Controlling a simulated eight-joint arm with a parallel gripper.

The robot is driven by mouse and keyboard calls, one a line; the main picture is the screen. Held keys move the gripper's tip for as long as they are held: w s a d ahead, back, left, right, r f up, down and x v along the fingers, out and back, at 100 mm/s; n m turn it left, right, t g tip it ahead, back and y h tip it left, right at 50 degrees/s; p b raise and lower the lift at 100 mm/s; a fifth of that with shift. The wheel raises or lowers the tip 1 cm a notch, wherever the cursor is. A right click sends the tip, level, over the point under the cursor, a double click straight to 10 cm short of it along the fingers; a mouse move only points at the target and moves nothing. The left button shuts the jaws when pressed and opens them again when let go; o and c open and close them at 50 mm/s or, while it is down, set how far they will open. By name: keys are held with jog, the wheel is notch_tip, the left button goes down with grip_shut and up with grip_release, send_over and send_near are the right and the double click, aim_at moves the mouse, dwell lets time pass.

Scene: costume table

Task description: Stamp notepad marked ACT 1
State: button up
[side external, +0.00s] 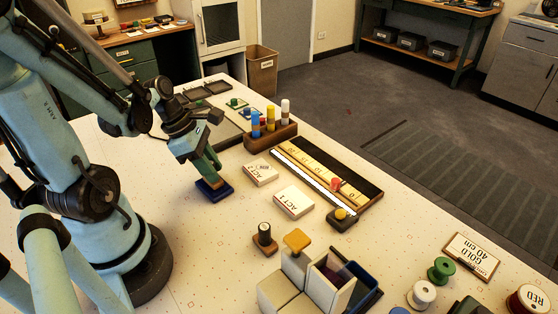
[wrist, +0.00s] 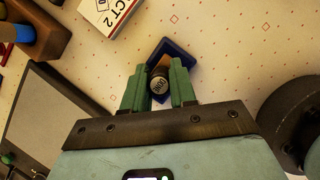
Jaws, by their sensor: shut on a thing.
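My gripper (side external: 207,178) is shut on a stamp with a dark round-topped handle (wrist: 159,82), gripped between the green fingers. The stamp is at a dark blue tray-like pad (side external: 214,190), also in the wrist view (wrist: 186,56); whether it touches the pad's surface I cannot tell. The white notepad marked ACT 1 (side external: 293,202) lies flat on the table, right of and nearer than my gripper, its visible top showing only lettering. The notepad marked ACT 2 (side external: 260,172) lies between it and my gripper; it shows a small mark beside its lettering in the wrist view (wrist: 106,12).
A wooden holder with colored pegs (side external: 270,137) and a long slotted tray (side external: 326,173) stand beyond the notepads. Spools (side external: 441,270) are at right. Table between pad and notepads is clear.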

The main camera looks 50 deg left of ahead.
dwell(0.3)
jog(key=shift+r, duration=3.5)
jog(key=w+d+m+g+h, duration=0.25)
jog(key=w+d+m, duration=0.65)
jog(key=w+d, duration=0.5)
jog(key=shift+g+y, duration=0.35)
jog(key=shift+y, duration=0.1)
jog(key=shift+s+d+f, duration=0.2)
jog(key=shift+s+f, duration=0.05)
jog(key=shift+f, duration=0.75)
jog(key=shift+s+d+f, duration=0.15)
jog(key=shift+s+f, duration=0.15)
jog(key=shift+f, duration=0.7)
jog(key=shift+s+d+f, duration=0.2)
jog(key=shift+s+f, duration=0.05)
jog(key=shift+f, duration=0.75)
jog(key=shift+f, duration=0.6)
notch_tip(320, 180, up, 7)
